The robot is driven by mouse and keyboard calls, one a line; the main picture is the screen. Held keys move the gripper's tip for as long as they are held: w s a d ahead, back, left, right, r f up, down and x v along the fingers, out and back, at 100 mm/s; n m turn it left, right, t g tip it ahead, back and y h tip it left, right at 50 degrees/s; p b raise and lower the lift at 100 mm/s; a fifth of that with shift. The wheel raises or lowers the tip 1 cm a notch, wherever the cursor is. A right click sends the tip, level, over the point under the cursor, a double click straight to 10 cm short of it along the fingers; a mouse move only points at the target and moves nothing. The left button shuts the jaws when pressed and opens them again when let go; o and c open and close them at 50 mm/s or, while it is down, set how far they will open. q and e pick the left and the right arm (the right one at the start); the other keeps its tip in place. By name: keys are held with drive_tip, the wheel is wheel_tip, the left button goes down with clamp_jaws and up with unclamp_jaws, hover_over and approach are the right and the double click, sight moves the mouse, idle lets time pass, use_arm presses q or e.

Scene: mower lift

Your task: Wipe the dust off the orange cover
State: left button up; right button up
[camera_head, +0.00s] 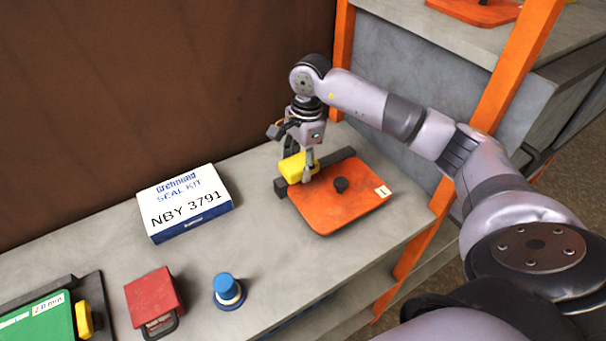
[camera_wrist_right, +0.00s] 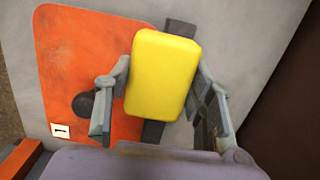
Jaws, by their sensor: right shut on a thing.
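The orange cover (camera_head: 340,205) lies on the grey bench, with a black knob (camera_head: 341,184) and a white label marked 1 or L near its right corner. In the right wrist view the orange cover (camera_wrist_right: 75,60) shows dark dusty smudges on its upper part. My right gripper (camera_head: 305,172) is shut on a yellow sponge-like block (camera_head: 293,167), at the cover's back left edge by a dark bar. The yellow block (camera_wrist_right: 162,72) sits between both fingers in the wrist view. Whether it touches the cover I cannot tell. My left gripper is not in view.
A white and blue seal kit box (camera_head: 185,203) stands left of the cover. A red block (camera_head: 153,297), a blue-topped round item (camera_head: 228,290) and a green case (camera_head: 38,318) are at the front left. An orange post (camera_head: 420,240) rises at the right. A brown wall is behind.

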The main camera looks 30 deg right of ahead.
sight(298, 165)
drive_tip(key=shift+w+r, duration=0.3)
drive_tip(key=shift+r, duration=0.1)
drive_tip(key=shift+r+p, duration=0.35)
drive_tip(key=shift+p, duration=0.05)
drive_tip(key=r, duration=0.1)
drive_tip(key=s+r+p, duration=0.1)
drive_tip(key=shift+s+r, duration=0.3)
drive_tip(key=shift+r, duration=0.35)
drive_tip(key=shift+w, duration=0.25)
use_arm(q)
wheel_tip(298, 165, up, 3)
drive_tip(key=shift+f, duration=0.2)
use_arm(e)
drive_tip(key=shift+s, duration=0.15)
drive_tip(key=shift+a, duration=0.1)
